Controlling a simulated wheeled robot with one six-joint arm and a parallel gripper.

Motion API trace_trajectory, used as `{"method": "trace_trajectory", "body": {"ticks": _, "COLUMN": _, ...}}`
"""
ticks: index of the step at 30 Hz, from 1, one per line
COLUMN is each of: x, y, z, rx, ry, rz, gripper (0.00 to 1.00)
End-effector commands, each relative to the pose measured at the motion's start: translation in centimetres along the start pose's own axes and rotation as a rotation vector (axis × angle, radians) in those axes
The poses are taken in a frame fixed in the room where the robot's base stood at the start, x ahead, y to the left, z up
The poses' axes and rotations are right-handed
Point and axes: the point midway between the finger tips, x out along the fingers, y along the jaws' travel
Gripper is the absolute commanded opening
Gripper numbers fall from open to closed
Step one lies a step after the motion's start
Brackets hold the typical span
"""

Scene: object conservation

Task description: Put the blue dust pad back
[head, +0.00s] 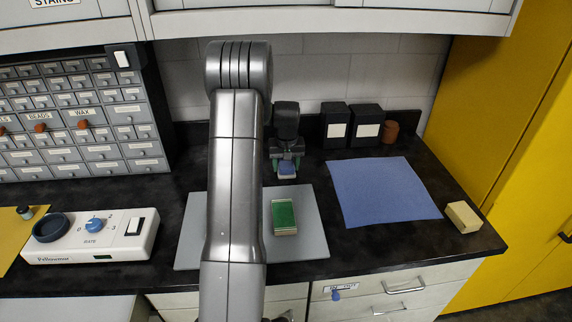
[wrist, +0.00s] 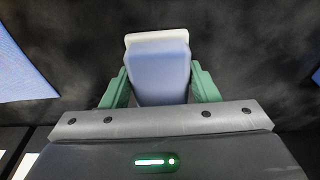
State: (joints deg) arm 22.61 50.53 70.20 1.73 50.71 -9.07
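The blue dust pad (head: 287,169) is a small block with a blue face and a pale base, over the dark counter behind the grey mat. In the wrist view the pad (wrist: 160,75) sits between the green fingers, with its pale edge at the far end. My gripper (head: 286,166) points down over it, and the fingers appear to touch both its sides. In the wrist view my gripper (wrist: 160,82) looks shut on the pad. I cannot tell whether the pad touches the counter.
A green-topped pad (head: 284,217) lies on the grey mat (head: 308,237). A blue cloth (head: 383,190) lies to the right, with a beige block (head: 463,217) beyond it. Two dark boxes (head: 366,126) and a brown pot (head: 391,132) stand behind. A white device (head: 92,236) is at left.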

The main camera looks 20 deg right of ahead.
Motion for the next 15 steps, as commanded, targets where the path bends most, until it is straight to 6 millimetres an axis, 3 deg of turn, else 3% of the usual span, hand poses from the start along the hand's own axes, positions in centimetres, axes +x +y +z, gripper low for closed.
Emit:
{"method": "trace_trajectory", "body": {"ticks": 1, "x": 0.0, "y": 0.0, "z": 0.0, "rx": 0.0, "ry": 0.0, "rz": 0.0, "gripper": 0.64}}
{"method": "trace_trajectory", "body": {"ticks": 3, "x": -0.01, "y": 0.0, "z": 0.0, "rx": 0.0, "ry": 0.0, "rz": 0.0, "gripper": 0.76}}
{"method": "trace_trajectory", "body": {"ticks": 15, "x": -0.77, "y": 0.0, "z": -0.09, "rx": 0.0, "ry": 0.002, "rz": 0.0, "gripper": 0.76}}
